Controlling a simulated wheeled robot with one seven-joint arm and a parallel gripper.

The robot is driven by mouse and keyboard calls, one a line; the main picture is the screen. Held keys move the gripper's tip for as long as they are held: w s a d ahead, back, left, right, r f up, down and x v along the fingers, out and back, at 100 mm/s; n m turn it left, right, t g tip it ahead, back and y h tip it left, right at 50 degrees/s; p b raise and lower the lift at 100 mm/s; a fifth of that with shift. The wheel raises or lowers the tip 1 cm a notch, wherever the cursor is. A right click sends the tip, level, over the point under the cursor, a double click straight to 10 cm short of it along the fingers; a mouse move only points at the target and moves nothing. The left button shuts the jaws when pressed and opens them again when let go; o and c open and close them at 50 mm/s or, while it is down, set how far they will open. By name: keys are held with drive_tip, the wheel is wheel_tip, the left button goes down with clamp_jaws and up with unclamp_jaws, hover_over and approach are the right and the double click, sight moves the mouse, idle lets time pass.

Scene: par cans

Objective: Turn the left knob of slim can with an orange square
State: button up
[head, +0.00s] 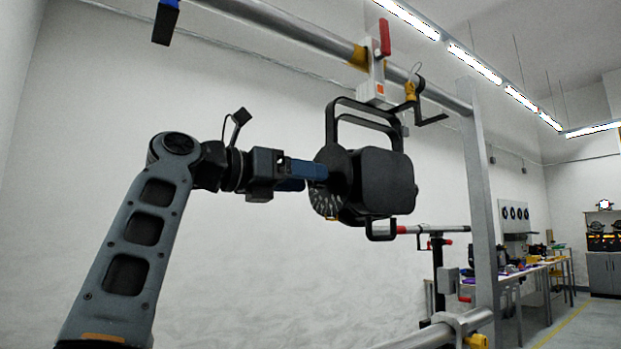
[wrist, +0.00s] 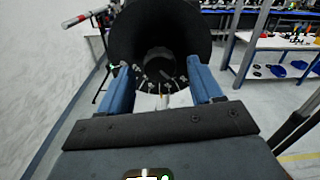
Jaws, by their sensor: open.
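A black par can (head: 385,182) hangs by its black yoke from a horizontal pipe, under a white clamp bearing a small orange square (head: 377,88). In the head view my gripper (head: 318,170) reaches the can's left end from the left. In the wrist view the can's dark round end (wrist: 160,35) fills the upper middle, with several small light knobs or markings (wrist: 158,84) along its lower part. My gripper (wrist: 163,75) is open, with one blue finger on each side of this lower part. I cannot tell whether a finger touches a knob.
The pipe (head: 290,32) runs above the can, with a red-handled clamp (head: 384,38) on it. A grey post (head: 479,190) stands right of the can. Tables with tools (head: 520,275) stand farther right. The white wall behind is clear.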

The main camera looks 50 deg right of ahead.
drive_tip(key=shift+x, duration=1.05)
drive_tip(key=c, duration=1)
